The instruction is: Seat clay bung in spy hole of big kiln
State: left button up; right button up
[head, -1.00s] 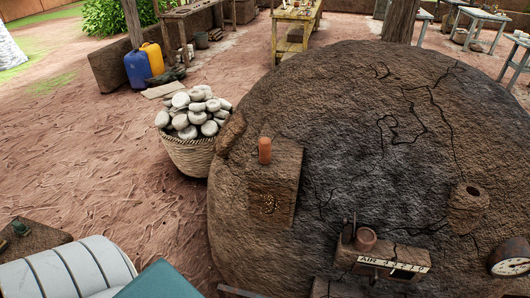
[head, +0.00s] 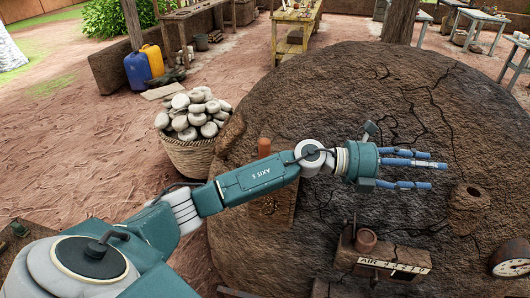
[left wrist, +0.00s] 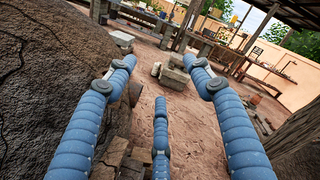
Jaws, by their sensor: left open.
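The big kiln (head: 300,95) is a cracked brown dome filling the right of the head view. The spy hole (head: 473,191) is a dark round opening in a raised boss on its right side. A brown clay piece (head: 366,236), probably the clay bung, rests on a small ledge above the AIR plate. My left gripper (head: 438,170) is in front of the dome, left of and above the spy hole, its blue fingers pointing right. It is open and empty; the left wrist view shows its three fingers spread (left wrist: 160,80). My right gripper is out of view.
An orange cylinder (head: 265,146), partly behind my left arm, stands on a block on the kiln. A round gauge (head: 511,257) is at lower right. A basket of pale stones (head: 190,155) stands left of the kiln. In the left wrist view, open dirt ground (left wrist: 195,120) lies ahead.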

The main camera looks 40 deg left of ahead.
pick_arm(q)
jog(key=w+a+f+m+g+y, duration=0.3)
jog(key=a+f+m+g+y, duration=0.15)
jog(key=a, duration=0.65)
notch_tip(320, 180, up, 3)
jog(key=n+g+y, duration=0.2)
jog(key=g+y, duration=0.2)
jog(key=y, duration=0.6)
send_over(264, 141)
jog(key=s, duration=0.2)
jog(key=shift+w+a+f+t, duration=0.2)
jog(key=shift+w+a+t, duration=0.05)
jog(key=shift+a, duration=0.1)
jog(key=f, duration=0.3)
jog(key=f+p, duration=0.1)
jog(key=shift+w+f, duration=0.3)
jog(key=shift+w, duration=0.05)
jog(key=f+p, duration=0.1)
jog(key=f, duration=0.2)
jog(key=w+f+p, duration=0.1)
jog(key=f, duration=0.1)
jog(key=shift+d+f+p, duration=0.2)
jog(key=shift+d+p, duration=0.1)
jog(key=shift+p, duration=0.05)
jog(key=shift+w+f, duration=0.1)
jog(key=shift+f, duration=0.2)
jog(key=shift+r, duration=0.1)
grip_shut()
